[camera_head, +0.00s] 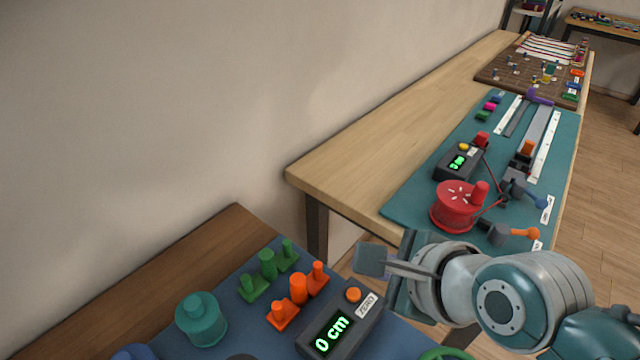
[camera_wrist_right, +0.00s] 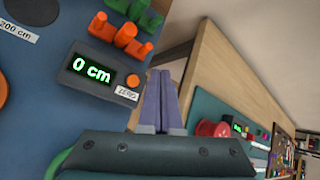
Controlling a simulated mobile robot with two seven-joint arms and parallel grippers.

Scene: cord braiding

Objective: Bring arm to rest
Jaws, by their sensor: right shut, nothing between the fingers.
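My right gripper (camera_head: 377,262) comes in from the right in the head view, above the gap between the near blue mat and the long wooden table. In the right wrist view its two fingers (camera_wrist_right: 161,92) lie side by side, shut, with nothing held. The fingers are beside the dark meter box (camera_head: 340,322) reading "0 cm", which also shows in the wrist view (camera_wrist_right: 98,70); they look apart from it. My left gripper is in neither view.
Orange (camera_head: 298,289) and green holders (camera_head: 267,265) and a teal weight (camera_head: 201,320) stand on the blue mat. A red spool (camera_head: 455,206) and a second meter (camera_head: 459,162) sit on the teal mat (camera_head: 410,197) behind. Bare wood (camera_head: 370,150) runs along the wall.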

